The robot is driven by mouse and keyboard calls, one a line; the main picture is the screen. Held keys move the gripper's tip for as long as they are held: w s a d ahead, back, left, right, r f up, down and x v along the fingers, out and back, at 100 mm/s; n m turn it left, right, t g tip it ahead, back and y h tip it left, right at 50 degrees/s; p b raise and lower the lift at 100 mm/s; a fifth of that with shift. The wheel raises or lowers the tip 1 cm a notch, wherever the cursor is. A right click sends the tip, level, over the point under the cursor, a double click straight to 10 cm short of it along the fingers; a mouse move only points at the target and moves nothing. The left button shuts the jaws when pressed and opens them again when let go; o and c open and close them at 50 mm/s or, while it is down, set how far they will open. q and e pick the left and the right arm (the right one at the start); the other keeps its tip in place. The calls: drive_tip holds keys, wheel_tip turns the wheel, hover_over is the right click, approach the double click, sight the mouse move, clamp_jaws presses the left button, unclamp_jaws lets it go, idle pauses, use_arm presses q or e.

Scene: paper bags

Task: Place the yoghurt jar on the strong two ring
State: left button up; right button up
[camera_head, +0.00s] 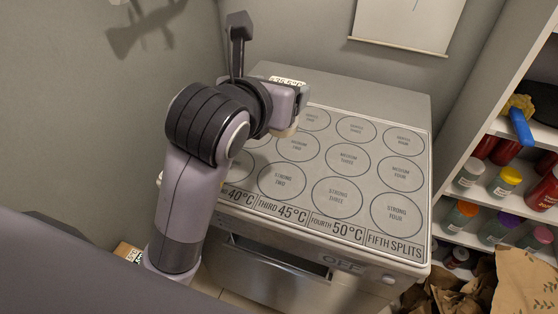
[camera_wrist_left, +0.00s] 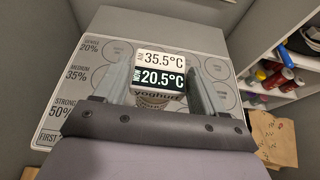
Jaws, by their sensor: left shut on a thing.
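The yoghurt jar (camera_wrist_left: 154,99) is between the fingers of my left gripper (camera_wrist_left: 160,84) in the left wrist view; its "yoghurt" lettering shows and its lower part is hidden. The strong two ring (camera_head: 282,181) is empty, in the front row, nearer to the camera than the gripper. My right gripper is not in view.
The white appliance (camera_head: 425,190) has other rings, such as strong three (camera_head: 336,198), standing empty. Shelves with jars (camera_head: 480,205) and paper bags (camera_head: 525,282) are at the right. A wall is at the left.

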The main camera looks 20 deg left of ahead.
sight(278, 136)
use_arm(q)
wheel_tip(278, 136, down, 10)
drive_tip(key=b, duration=0.2)
drive_tip(key=shift+r+b, duration=0.1)
drive_tip(key=shift+b, duration=0.2)
drive_tip(key=shift+f+b, duration=0.4)
drive_tip(key=shift+f, duration=2)
drive_tip(key=shift+f, duration=0.2)
drive_tip(key=o, duration=1.3)
